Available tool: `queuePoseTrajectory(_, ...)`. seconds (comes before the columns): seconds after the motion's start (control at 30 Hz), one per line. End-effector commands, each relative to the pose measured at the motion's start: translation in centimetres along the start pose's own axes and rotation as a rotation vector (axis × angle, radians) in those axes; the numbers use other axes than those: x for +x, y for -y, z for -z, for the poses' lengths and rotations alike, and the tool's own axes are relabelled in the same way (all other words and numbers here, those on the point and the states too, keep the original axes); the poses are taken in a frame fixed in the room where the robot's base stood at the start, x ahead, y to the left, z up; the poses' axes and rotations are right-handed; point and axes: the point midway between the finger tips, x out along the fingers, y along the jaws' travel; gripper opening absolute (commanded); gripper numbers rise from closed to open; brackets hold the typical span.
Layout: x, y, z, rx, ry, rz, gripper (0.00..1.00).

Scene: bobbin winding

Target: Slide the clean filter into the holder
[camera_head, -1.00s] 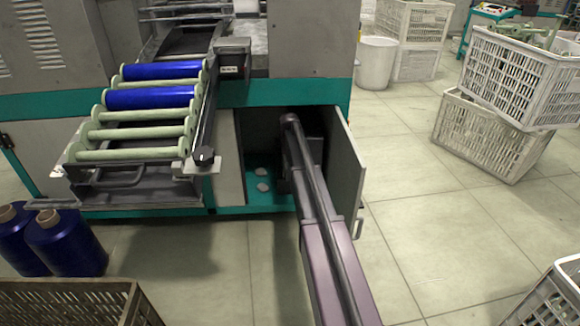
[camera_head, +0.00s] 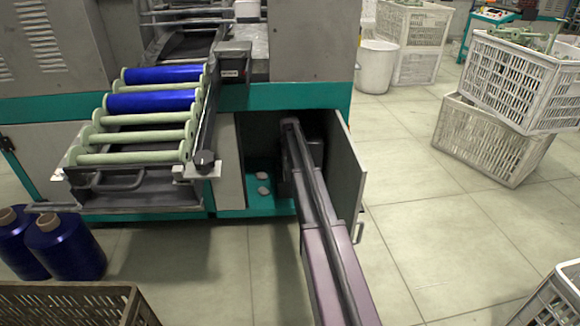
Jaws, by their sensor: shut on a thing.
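My arm (camera_head: 328,258) reaches from the bottom of the picture into the open lower compartment (camera_head: 262,208) of the winding machine. The far end of the arm is in the dark opening, beside a dark block whose nature I cannot tell. My gripper is hidden in there behind the arm. The clean filter and the holder cannot be made out.
An open cabinet door (camera_head: 348,185) stands close to the right of my arm. Two small pale lumps (camera_head: 263,190) lie on the compartment floor. Blue yarn cones (camera_head: 66,246) and a crate (camera_head: 75,292) stand at left.

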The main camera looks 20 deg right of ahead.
Motion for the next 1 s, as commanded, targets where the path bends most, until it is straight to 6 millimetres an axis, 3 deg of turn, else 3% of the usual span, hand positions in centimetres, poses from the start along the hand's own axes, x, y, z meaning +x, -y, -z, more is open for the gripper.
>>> queuePoseTrajectory(0.7, 0.27, -0.01, -0.01, 0.000, 0.001, 0.000, 0.00)
queuePoseTrajectory(0.73, 0.27, -0.01, -0.01, 0.000, 0.001, 0.000, 0.22)
queuePoseTrajectory(0.87, 0.27, -0.01, 0.00, 0.000, 0.000, 0.000, 0.59)
queuePoseTrajectory(1.0, 0.26, 0.00, 0.00, 0.000, 0.000, 0.000, 0.59)
